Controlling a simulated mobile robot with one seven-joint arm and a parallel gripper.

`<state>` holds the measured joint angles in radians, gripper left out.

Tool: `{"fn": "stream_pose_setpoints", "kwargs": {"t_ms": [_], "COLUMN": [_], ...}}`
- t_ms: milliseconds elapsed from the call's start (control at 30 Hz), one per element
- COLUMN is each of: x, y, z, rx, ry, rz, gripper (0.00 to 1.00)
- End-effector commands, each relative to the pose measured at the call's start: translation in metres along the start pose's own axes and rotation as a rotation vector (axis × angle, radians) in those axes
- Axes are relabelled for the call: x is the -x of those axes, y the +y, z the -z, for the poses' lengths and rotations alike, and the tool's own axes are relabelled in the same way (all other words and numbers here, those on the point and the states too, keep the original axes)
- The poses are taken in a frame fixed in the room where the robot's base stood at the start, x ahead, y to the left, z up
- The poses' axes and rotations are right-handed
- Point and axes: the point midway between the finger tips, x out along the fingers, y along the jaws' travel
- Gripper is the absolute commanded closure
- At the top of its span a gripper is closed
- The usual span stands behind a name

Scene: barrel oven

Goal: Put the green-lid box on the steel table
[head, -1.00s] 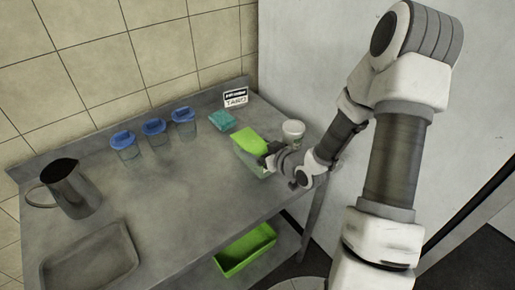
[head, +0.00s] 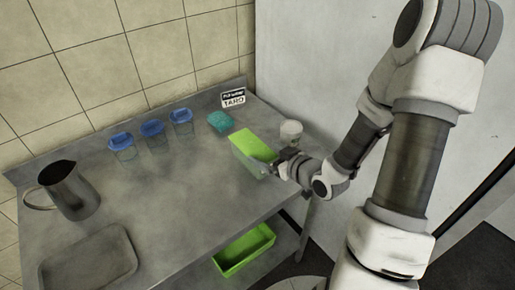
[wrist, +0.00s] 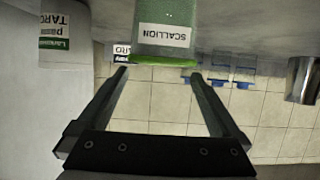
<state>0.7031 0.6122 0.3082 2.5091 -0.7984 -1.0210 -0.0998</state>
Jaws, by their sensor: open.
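The green-lid box (head: 254,147) is a clear container with a bright green lid. In the head view it appears to sit on the steel table (head: 165,205), near the right edge. The wrist view is inverted; the box (wrist: 163,35) shows there with a SCALLION label, just beyond the fingertips. My gripper (head: 277,164) is at the box's right side in the head view. In the wrist view my gripper's fingers (wrist: 158,76) are spread apart with nothing clasped between them. My arm partly hides the box's near right side.
A white tub (head: 291,130) stands close behind my gripper. A teal box (head: 221,121), a TARO sign (head: 233,98) and blue-lidded containers (head: 152,137) line the back. A metal pitcher (head: 69,189) and tray (head: 88,262) are left. A green bin (head: 244,249) is below. Mid-table is clear.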

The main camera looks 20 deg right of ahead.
Motion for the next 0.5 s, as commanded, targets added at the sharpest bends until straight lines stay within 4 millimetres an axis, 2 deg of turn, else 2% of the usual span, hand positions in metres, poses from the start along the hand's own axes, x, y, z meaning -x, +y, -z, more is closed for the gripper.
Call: {"fn": "stream_pose_setpoints", "kwargs": {"t_ms": [33, 167, 500], "x": [0.012, 0.035, 0.049], "y": [0.001, 0.000, 0.001], "z": [0.005, 0.006, 0.005], "rx": [-0.003, -0.005, -0.005], "ry": [-0.003, -0.002, -0.002], "rz": [-0.003, -0.002, 0.002], "gripper": [0.00, 0.00, 0.00]}}
